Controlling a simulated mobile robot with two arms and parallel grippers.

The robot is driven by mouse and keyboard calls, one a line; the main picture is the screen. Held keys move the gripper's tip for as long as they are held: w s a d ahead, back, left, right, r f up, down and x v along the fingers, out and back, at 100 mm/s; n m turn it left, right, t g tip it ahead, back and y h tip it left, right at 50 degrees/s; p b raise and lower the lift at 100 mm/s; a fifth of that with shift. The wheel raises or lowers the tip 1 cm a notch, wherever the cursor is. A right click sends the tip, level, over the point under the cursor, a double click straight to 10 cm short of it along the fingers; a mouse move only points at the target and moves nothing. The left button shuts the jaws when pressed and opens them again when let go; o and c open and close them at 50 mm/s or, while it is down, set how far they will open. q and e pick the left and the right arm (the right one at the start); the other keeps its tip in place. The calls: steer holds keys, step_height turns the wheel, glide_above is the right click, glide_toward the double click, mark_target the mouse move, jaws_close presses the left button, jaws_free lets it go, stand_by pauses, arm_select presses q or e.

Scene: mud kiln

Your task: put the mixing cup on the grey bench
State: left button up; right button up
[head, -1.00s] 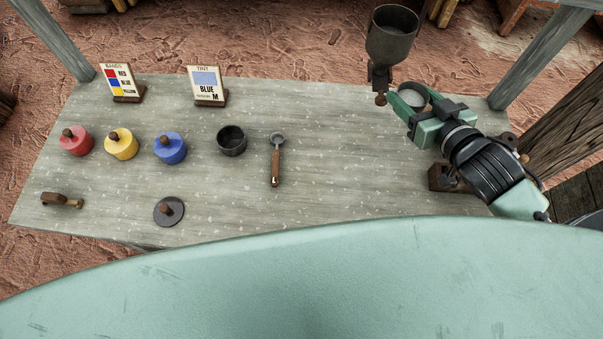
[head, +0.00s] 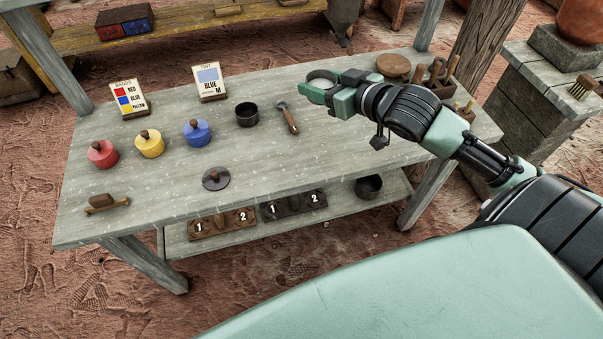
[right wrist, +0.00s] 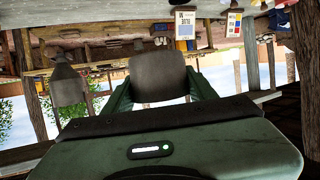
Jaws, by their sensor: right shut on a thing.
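My right gripper (head: 318,88) is shut on a grey round cup (head: 322,77), which looks like the mixing cup. It appears over the far right part of the grey bench (head: 160,185), right of the ladle (head: 287,117); how high above the top I cannot tell. In the right wrist view the cup (right wrist: 160,77) sits between the two green fingers (right wrist: 162,85); its contents are hidden there. A smaller dark bowl (head: 247,114) stands on the bench left of the ladle. My left gripper is not in view.
Red (head: 102,153), yellow (head: 150,143) and blue (head: 197,132) lidded pots line the bench, with two cards behind. A dark lid (head: 216,178) lies in front. A tool rack (head: 436,80) and round wooden disc (head: 393,66) stand at the right end. The front middle is clear.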

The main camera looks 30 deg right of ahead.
step_height(320, 180, down, 8)
glide_above(317, 153)
step_height(317, 153, down, 8)
steer(key=shift+r, duration=0.15)
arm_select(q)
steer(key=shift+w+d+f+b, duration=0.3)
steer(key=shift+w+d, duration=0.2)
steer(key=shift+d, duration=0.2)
arm_select(e)
steer(key=shift+f, duration=2.3)
steer(key=shift+f, duration=0.1)
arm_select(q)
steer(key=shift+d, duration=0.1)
arm_select(e)
steer(key=o, duration=1.5)
steer(key=shift+s+d, duration=0.1)
steer(key=shift+s, duration=0.2)
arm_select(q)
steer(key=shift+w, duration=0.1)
arm_select(e)
steer(key=v, duration=1.1)
steer(key=shift+s+r, duration=0.15)
steer(key=shift+r, duration=0.15)
